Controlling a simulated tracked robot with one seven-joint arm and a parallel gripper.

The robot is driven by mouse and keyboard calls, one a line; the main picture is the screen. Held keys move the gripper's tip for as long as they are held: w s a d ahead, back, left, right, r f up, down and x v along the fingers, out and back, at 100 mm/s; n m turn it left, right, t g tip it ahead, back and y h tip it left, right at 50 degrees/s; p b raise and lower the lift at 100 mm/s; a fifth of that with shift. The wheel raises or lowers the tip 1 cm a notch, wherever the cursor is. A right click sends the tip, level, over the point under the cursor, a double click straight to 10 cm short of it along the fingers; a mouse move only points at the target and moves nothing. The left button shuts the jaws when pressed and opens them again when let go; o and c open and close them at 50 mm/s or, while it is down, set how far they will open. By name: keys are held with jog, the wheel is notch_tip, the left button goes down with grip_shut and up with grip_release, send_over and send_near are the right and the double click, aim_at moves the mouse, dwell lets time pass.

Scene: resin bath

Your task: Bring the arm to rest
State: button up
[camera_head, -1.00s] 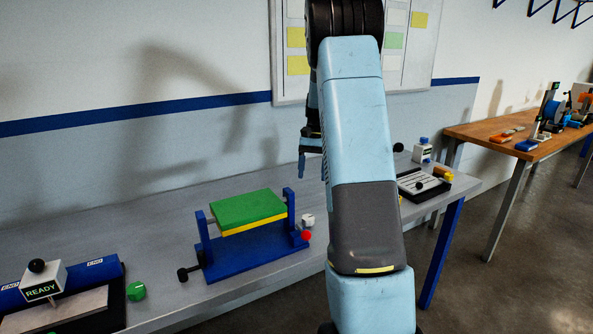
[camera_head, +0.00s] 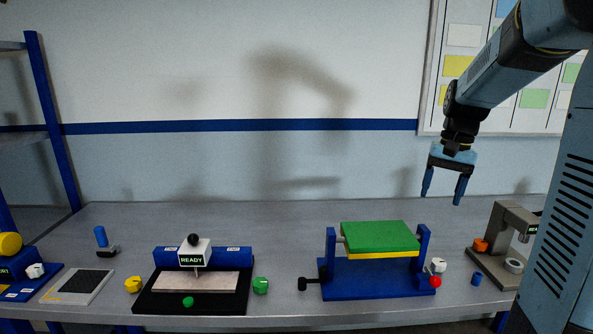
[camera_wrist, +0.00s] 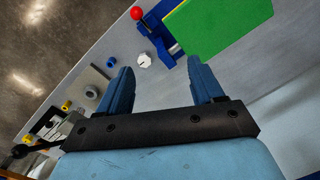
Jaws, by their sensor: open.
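My gripper (camera_head: 442,188) hangs above the right part of the grey bench, fingers pointing down, open and empty. It is clear of the bench and touches nothing. In the wrist view my gripper (camera_wrist: 165,88) shows two blue fingers spread apart with nothing between them. My arm comes in from the upper right of the head view and bends down at the wrist.
A blue stand with a green plate (camera_head: 380,236) is below and left of my gripper; a grey-brown device (camera_head: 505,240) is at right. A blue rack (camera_head: 52,120) is far left. The bench (camera_head: 270,222) behind is bare.

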jog(key=s+a+n+t, duration=0.1)
jog(key=s+a+t, duration=0.1)
jog(key=s, duration=0.4)
jog(key=s+a+r+n+t, duration=0.1)
jog(key=s+a+n+t, duration=0.1)
jog(key=s+a, duration=0.3)
jog(key=s+a+r+n+t+h, duration=0.1)
jog(key=s+a+n, duration=0.1)
jog(key=s, duration=0.7)
jog(key=shift+s+a+r+t, duration=0.2)
jog(key=shift+a+t, duration=0.2)
jog(key=shift+a, duration=0.4)
